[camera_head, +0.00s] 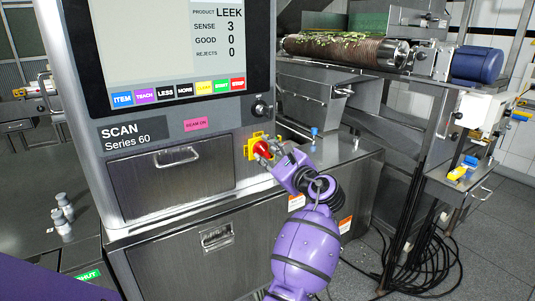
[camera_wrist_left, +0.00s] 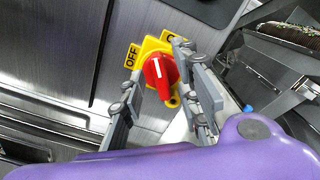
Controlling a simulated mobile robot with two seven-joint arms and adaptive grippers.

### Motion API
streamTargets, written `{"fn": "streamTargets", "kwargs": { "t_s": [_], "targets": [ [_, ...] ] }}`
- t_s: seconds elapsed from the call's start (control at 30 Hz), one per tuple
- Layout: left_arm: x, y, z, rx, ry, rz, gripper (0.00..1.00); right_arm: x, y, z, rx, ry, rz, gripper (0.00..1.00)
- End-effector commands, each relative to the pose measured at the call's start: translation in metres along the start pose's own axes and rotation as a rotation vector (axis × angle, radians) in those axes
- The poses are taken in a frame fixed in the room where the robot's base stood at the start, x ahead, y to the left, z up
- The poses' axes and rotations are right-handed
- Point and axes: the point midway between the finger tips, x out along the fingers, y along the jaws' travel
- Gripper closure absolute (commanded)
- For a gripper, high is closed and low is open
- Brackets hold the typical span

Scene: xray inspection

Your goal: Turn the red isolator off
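The red isolator knob (camera_head: 262,148) sits on a yellow plate (camera_head: 251,146) on the machine's front, right of the drawer. In the left wrist view the red knob (camera_wrist_left: 160,75) has a white mark that points up, tilted slightly left. An OFF label (camera_wrist_left: 132,57) is left of the knob; another yellow label (camera_wrist_left: 173,37) at upper right is partly hidden by a finger. My left gripper (camera_head: 271,153) is at the knob, open, with one finger on each side of it. I cannot tell whether the fingers touch it. My right gripper is not in view.
Above is a screen (camera_head: 190,45) with a row of coloured buttons, and a black key switch (camera_head: 261,107). A steel ledge with a blue-topped fitting (camera_head: 314,133) lies right of the isolator. A conveyor (camera_head: 350,50) stands behind; black cables (camera_head: 425,265) coil on the floor.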

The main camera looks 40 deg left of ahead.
Motion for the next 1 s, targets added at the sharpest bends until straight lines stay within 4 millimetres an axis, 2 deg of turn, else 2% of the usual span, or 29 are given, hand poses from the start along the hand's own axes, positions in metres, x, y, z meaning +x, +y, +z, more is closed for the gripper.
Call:
{"fn": "streamTargets", "kwargs": {
  "t_s": [0.03,0.2,0.63,1.0],
  "targets": [
    [-0.0002,-0.0001,0.0000,0.000,0.000,0.000,0.79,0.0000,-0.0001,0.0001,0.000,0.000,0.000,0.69],
    [-0.0003,-0.0001,0.0000,0.000,0.000,0.000,1.00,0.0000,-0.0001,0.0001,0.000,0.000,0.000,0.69],
    [-0.0005,0.0004,0.0000,-0.049,0.000,0.000,1.00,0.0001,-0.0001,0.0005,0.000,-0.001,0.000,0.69],
    [-0.0005,0.0024,-0.0008,-0.316,0.000,-0.001,1.00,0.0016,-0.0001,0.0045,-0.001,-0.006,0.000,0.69]
  ]
}}
